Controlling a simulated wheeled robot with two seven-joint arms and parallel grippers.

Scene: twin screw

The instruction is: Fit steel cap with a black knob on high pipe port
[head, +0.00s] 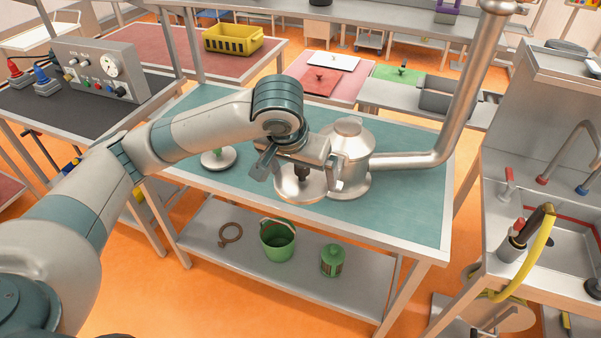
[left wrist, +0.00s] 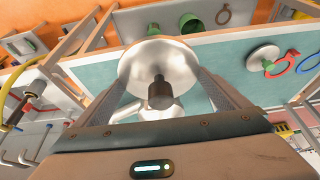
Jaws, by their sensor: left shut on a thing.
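My left gripper (head: 299,177) is shut on the steel cap (head: 290,190), a shiny round disc with a black knob (head: 303,171) facing the gripper. The left wrist view shows the cap (left wrist: 150,58) between the fingers, which lie near its rim, and the knob (left wrist: 161,94) pointing toward the camera. In the head view the cap is in front of the steel vessel (head: 347,142); I cannot tell whether it touches the table. A steel pipe (head: 467,90) runs right from the vessel and rises to a collar at the top edge. The high port's opening is not visible. My right gripper is out of view.
A steel cap with a green knob (head: 218,159) lies on the teal tabletop (head: 405,205) to the left. A green bucket (head: 278,240), green canister (head: 332,261) and brown ring (head: 231,233) are on the lower shelf. A sink bench (head: 545,210) stands at right.

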